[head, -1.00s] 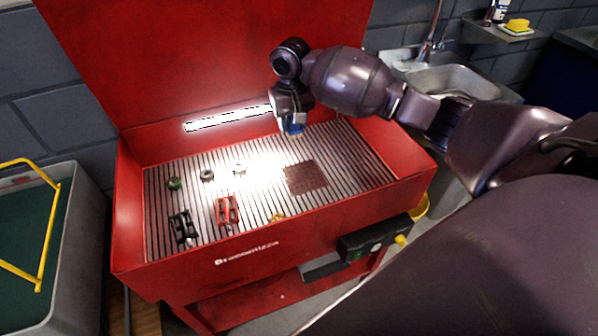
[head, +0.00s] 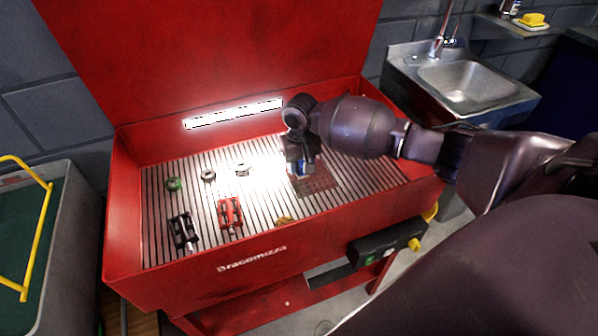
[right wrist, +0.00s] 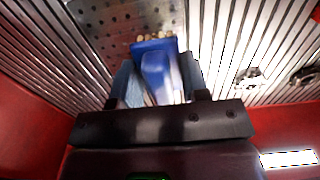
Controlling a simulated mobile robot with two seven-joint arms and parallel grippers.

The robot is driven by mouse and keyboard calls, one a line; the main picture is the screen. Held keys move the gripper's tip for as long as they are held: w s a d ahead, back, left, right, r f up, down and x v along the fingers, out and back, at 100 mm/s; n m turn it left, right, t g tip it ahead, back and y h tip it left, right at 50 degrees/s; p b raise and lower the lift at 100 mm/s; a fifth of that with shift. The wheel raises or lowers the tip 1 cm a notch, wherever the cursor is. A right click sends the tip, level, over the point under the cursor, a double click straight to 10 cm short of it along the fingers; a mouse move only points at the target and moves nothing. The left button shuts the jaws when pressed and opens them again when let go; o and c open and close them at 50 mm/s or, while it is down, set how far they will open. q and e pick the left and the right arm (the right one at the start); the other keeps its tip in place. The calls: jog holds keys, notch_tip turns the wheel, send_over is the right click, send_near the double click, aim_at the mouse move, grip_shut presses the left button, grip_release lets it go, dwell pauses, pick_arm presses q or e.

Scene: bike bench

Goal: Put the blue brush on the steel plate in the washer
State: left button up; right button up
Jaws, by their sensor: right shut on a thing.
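The washer (head: 200,262) is a red open cabinet with a ribbed metal floor. The perforated steel plate (head: 322,184) lies on that floor, right of centre, and looks reddish-brown in the head view. It also shows at the top of the right wrist view (right wrist: 105,22). My right gripper (head: 303,172) is shut on the blue brush (right wrist: 158,68) and hangs over the plate's left part. The brush tip with tan bristles points toward the plate's edge. I cannot tell whether the brush touches the plate. My left gripper is not in view.
On the washer floor are a red pedal (head: 230,213), a black pedal (head: 184,232), a green part (head: 173,184), two metal rings and a yellowish piece (head: 284,220). A lit lamp (head: 234,114) runs along the back wall. A sink (head: 468,82) stands right.

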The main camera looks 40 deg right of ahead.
aim_at(300, 172)
notch_tip(300, 172, down, 4)
jog(key=shift+r+b, duration=0.25)
jog(key=shift+b, duration=0.05)
jog(key=shift+f, duration=0.1)
jog(key=shift+r, duration=0.2)
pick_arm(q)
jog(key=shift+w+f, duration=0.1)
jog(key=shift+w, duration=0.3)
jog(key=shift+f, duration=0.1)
pick_arm(e)
jog(key=shift+f, duration=0.15)
jog(key=o, duration=0.9)
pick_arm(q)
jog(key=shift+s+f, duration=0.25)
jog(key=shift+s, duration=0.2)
